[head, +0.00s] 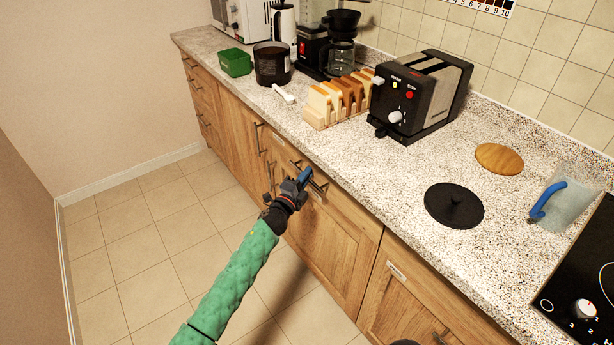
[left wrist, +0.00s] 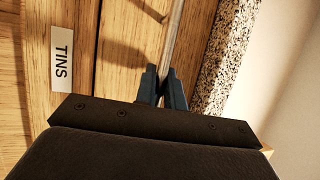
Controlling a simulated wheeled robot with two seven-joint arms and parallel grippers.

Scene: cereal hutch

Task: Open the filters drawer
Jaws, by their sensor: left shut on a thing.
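My left gripper (head: 304,178) is at the wooden drawer front (head: 345,213) just under the counter edge. Its blue-grey fingers are shut on a metal bar handle (head: 319,187). The left wrist view shows the bar (left wrist: 172,45) running between the two fingertips (left wrist: 163,90). The drawer looks flush with the cabinet. No label reading "filters" is legible in either view. A white label reading "TINS" (left wrist: 62,60) is on the wooden panel across a seam from the held handle. My right gripper does not show clearly.
The speckled counter (head: 390,170) carries a toaster (head: 420,95), a toast rack (head: 338,102), a coffee maker (head: 328,45), a green tub (head: 235,63) and a black disc (head: 454,205). More handled doors and drawers line the cabinet front. The tiled floor (head: 150,225) is clear.

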